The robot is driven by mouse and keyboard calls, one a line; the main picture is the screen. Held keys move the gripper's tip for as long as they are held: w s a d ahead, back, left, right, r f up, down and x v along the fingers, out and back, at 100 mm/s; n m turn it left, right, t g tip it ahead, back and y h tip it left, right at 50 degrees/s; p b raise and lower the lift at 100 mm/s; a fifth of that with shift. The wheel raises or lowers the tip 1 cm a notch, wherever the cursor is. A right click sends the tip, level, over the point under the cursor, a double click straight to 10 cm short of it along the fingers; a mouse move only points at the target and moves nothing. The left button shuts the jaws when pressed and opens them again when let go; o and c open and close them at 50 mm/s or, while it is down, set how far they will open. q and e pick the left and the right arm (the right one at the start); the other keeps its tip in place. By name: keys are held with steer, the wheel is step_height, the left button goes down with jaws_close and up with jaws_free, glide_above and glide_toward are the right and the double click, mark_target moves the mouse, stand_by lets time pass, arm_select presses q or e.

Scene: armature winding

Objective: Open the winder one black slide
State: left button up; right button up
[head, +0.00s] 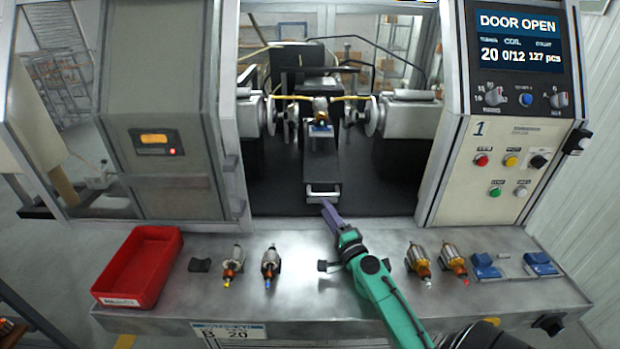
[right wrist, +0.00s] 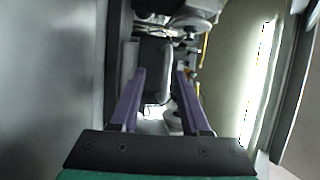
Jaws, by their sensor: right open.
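The winder's black slide (head: 321,160) runs toward me in the middle of the open machine bay, with a pale metal handle (head: 322,196) at its near end. My right gripper (head: 327,203) reaches over the front ledge, its purple fingertips close to that handle. In the right wrist view my right gripper (right wrist: 160,72) is open, and the dark slide (right wrist: 156,80) shows between its two fingers. Whether the fingers touch the handle cannot be told. An armature (head: 320,110) sits at the slide's far end. My left gripper is not in view.
On the metal ledge (head: 320,285) are a red bin (head: 140,265), several armatures on holders, such as one on the left (head: 270,262) and one on the right (head: 420,262), and blue blocks (head: 540,264). The control panel (head: 510,150) stands right; its screen (head: 520,40) reads DOOR OPEN.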

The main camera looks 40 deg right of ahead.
mark_target(324, 195)
steer(key=shift+r, duration=0.75)
steer(key=shift+w+d+r+p, duration=0.5)
steer(key=shift+w+d, duration=0.35)
steer(key=shift+w, duration=0.05)
steer(key=w, duration=0.3)
steer(key=shift+d+f, duration=0.35)
steer(key=shift+w+a+r, duration=0.1)
steer(key=shift+w+a, duration=0.05)
steer(key=shift+a, duration=0.1)
steer(key=shift+r, duration=0.1)
steer(key=shift+c, duration=0.7)
steer(key=shift+s, duration=0.2)
steer(key=c, duration=0.5)
steer(key=shift+d, duration=0.1)
jaws_close()
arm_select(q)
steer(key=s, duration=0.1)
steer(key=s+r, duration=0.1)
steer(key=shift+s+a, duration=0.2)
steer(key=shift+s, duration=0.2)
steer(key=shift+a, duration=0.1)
arm_select(e)
steer(key=shift+w+r, duration=0.1)
